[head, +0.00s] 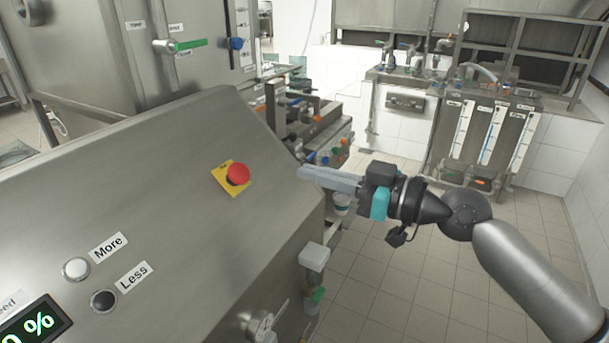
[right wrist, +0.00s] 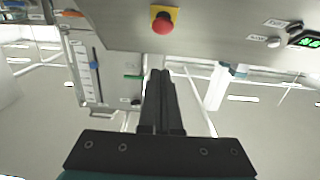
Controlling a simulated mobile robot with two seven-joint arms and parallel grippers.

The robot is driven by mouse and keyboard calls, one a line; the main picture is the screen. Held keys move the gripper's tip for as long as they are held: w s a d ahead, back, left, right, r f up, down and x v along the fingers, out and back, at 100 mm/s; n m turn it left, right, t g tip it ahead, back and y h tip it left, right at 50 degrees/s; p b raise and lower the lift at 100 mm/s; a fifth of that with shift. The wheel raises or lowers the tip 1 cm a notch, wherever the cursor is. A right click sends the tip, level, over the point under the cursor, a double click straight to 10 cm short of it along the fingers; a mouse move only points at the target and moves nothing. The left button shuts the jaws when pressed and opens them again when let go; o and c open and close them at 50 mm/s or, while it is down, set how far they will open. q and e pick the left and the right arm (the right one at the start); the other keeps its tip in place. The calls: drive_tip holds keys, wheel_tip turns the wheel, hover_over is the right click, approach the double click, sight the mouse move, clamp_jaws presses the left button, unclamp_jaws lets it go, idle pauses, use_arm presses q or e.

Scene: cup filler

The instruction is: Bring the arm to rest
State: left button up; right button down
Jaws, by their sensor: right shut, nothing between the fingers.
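My right arm comes in from the right in the head view, and its gripper (head: 312,176) points left, at the right edge of the slanted steel control panel (head: 150,190). The gripper is shut and empty; its two fingers lie together in the right wrist view (right wrist: 160,75). The red emergency button (head: 238,174) on its yellow plate sits on the panel, left of the fingertips and apart from them. The button also shows at the top of the right wrist view (right wrist: 163,22). My left gripper is not in view.
A white button (head: 76,268) labelled More and a black button (head: 103,300) labelled Less are on the panel at the lower left. Steel machines with gauges (head: 485,130) stand at the back right. The tiled floor (head: 400,280) below my right arm is clear.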

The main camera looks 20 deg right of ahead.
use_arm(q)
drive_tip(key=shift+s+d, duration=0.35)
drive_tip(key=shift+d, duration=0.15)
